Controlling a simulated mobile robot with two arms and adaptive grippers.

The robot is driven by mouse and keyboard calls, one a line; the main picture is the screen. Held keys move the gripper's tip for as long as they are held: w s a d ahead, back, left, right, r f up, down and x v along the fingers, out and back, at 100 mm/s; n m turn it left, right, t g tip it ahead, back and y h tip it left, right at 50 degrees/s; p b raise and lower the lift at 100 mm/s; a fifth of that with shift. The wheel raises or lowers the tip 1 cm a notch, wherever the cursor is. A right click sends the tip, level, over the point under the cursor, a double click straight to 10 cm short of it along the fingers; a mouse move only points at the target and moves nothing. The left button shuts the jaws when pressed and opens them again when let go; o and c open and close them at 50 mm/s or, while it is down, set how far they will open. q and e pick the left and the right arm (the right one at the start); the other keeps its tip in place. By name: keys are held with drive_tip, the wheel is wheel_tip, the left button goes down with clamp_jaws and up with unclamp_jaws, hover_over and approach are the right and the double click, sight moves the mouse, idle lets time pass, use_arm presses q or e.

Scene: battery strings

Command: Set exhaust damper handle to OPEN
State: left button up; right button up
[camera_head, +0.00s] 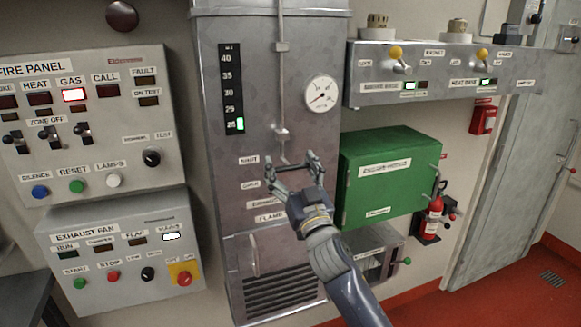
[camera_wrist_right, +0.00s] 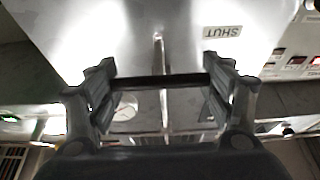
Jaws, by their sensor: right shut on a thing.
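The exhaust damper handle hangs on a thin vertical rod (camera_head: 281,90) on the front of the tall grey cabinet (camera_head: 215,180). Its dark crossbar (camera_wrist_right: 160,80) spans between the fingers in the right wrist view. My right gripper (camera_head: 290,161) is shut on this crossbar, with one finger at each end. In the head view the bar is level with or just below the SHUT label (camera_head: 248,160); that label also shows upside down in the wrist view (camera_wrist_right: 222,31). A second label (camera_head: 250,185), hard to read, sits below SHUT. My left gripper is not in view.
A green box (camera_head: 385,180) sticks out just right of my right gripper. A round gauge (camera_head: 321,93) is above it. The fire panel (camera_head: 80,125) and exhaust fan panel (camera_head: 120,255) are on the left. A red extinguisher (camera_head: 433,217) hangs on the right.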

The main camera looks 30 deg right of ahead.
wheel_tip(320, 180, down, 8)
drive_tip(key=b, duration=0.5)
drive_tip(key=shift+r+b, duration=0.2)
drive_tip(key=shift+b, duration=0.15)
drive_tip(key=o, duration=1.5)
drive_tip(key=shift+f, duration=0.1)
drive_tip(key=shift+o, duration=0.2)
drive_tip(key=v, duration=1.2)
